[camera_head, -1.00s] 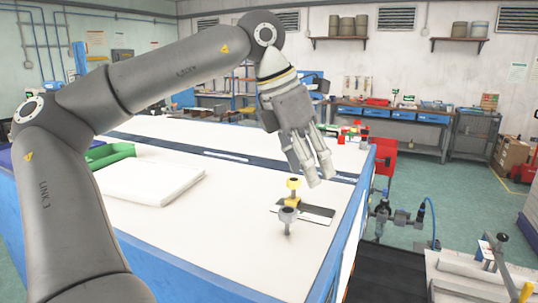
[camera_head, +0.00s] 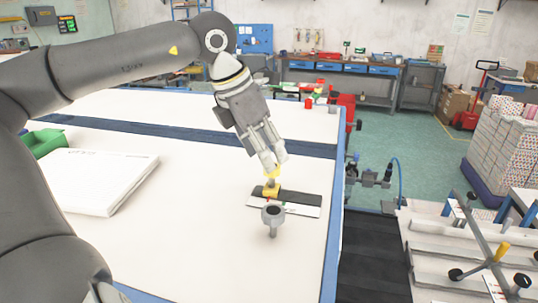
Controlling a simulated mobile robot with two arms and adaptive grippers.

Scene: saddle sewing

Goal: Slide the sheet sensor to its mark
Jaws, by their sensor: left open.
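A small yellow piece with an upright post, which looks like the sheet sensor (camera_head: 271,191), stands on a flat black and white strip (camera_head: 305,204) near the right edge of the white table. A grey knob on a short stem (camera_head: 272,216) stands just in front of the strip. My left gripper (camera_head: 273,166) is open and points down with its fingertips at the top of the yellow post. Its fingers partly hide the post's top, and I cannot tell whether they touch it. The mark is too small to make out. My right gripper is not in view.
The white table (camera_head: 180,240) has a blue edge and is clear around the strip. A white stack of sheets (camera_head: 95,180) and a green tray (camera_head: 43,142) lie at the left. Red and green parts (camera_head: 318,95) sit at the far corner.

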